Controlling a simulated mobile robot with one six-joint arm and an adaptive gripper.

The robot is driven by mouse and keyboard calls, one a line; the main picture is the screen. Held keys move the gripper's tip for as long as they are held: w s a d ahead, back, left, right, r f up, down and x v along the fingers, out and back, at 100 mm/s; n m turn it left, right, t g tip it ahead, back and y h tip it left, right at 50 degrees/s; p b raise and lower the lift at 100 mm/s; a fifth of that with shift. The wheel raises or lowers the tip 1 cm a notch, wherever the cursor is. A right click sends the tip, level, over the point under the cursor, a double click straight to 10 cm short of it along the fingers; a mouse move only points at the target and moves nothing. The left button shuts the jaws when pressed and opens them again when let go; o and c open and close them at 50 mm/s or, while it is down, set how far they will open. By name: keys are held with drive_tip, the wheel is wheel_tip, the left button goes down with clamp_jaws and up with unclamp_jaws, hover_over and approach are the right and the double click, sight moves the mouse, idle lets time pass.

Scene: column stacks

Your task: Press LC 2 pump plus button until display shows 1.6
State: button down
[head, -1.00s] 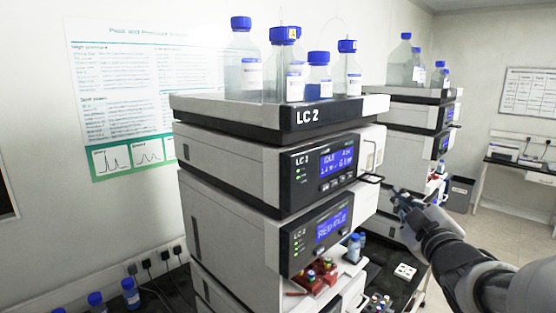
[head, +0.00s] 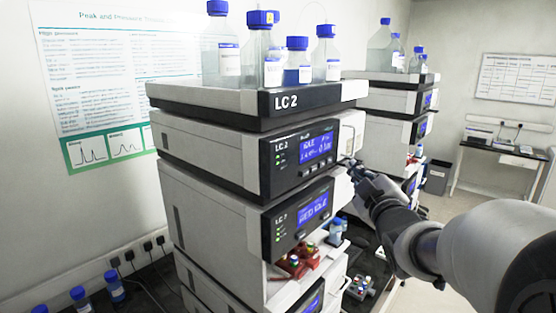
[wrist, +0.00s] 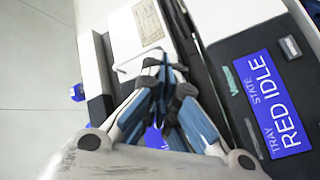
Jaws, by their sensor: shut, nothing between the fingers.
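The LC 2 stack stands in the middle of the head view. Its upper module, the pump (head: 215,150), has a black front panel with a blue display (head: 316,146) reading IDLE above small, blurred figures. A row of small buttons (head: 312,170) sits below that display; I cannot tell which is plus. My gripper (head: 350,166) is shut and empty, its tip by the right edge of the pump's panel; I cannot tell whether it touches. In the wrist view my gripper (wrist: 166,68) points towards the white housing, and the pump's buttons are not clearly seen.
The lower module's display (head: 312,211) reads RED IDLE; it is large in the wrist view (wrist: 272,105). Blue-capped bottles (head: 298,60) stand on the top tray (head: 230,108). Red vial holders (head: 296,264) jut out below. A second stack (head: 392,100) stands behind.

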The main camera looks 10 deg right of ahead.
sight(336, 157)
drive_tip(key=shift+w+a+b, duration=0.8)
drive_tip(key=shift+w+a, duration=0.15)
drive_tip(key=shift+w, duration=0.25)
drive_tip(key=shift+w+a+b, duration=0.1)
drive_tip(key=shift+b, duration=0.2)
idle(0.4)
drive_tip(key=shift+w+a+b, duration=0.15)
drive_tip(key=shift+w+b, duration=0.05)
drive_tip(key=shift+b, duration=0.1)
drive_tip(key=shift+w+a+b, duration=0.25)
drive_tip(key=shift+w+b, duration=0.1)
idle(0.7)
drive_tip(key=shift+s+d, duration=0.5)
drive_tip(key=shift+s, duration=0.2)
drive_tip(key=shift+s+d, duration=0.8)
drive_tip(key=shift+s, duration=0.2)
drive_tip(key=shift+s+d, duration=0.75)
drive_tip(key=shift+s, duration=0.25)
